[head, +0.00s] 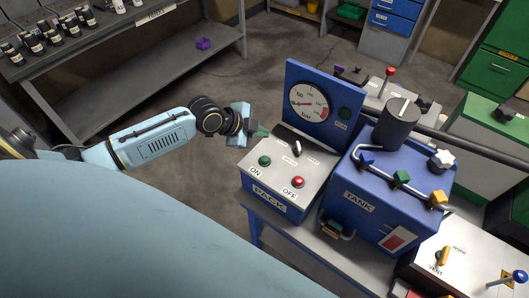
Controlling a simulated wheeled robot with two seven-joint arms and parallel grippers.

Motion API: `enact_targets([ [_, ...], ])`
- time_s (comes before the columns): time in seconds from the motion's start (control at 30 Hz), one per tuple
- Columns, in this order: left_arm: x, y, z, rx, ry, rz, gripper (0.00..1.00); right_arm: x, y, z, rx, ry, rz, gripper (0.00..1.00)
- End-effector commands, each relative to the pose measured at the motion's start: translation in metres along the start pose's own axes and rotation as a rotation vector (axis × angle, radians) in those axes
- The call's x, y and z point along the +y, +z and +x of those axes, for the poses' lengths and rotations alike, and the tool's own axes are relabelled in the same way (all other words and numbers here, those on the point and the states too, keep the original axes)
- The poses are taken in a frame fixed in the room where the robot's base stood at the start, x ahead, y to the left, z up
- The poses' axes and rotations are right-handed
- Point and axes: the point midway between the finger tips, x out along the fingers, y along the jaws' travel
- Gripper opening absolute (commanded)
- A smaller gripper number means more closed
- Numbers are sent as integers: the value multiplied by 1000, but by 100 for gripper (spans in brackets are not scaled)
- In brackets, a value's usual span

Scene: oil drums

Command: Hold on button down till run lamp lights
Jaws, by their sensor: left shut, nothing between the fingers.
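The blue pack box (268,198) has a grey sloped top with a green ON button (265,160) at its left and a red OFF button (299,181) at its right. A small lever switch (296,148) sits behind them. A dark round lamp (344,113) with a small label under it is on the blue gauge panel; it looks unlit. My right gripper is not in view.
A pressure gauge (309,103) stands behind the box, its needle low. The blue tank (385,207) with coloured valve knobs is close on the right. A vent box (465,262) sits at lower right. A shelf (130,60) with small bottles is at upper left. Floor left of the box is clear.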

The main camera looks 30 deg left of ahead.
Motion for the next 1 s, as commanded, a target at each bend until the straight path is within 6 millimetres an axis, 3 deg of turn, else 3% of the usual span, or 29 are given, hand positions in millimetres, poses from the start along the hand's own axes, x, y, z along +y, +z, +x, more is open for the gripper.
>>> enact_targets([
  [0.27, 8, 7, 10, -1, 1, -1, 0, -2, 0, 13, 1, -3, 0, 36],
  [0.7, 37, 37, 50, -2, 1, -1, 0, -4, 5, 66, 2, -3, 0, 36],
  [1.0, 46, 45, 62, -1, 0, -1, 0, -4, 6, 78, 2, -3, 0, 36],
])
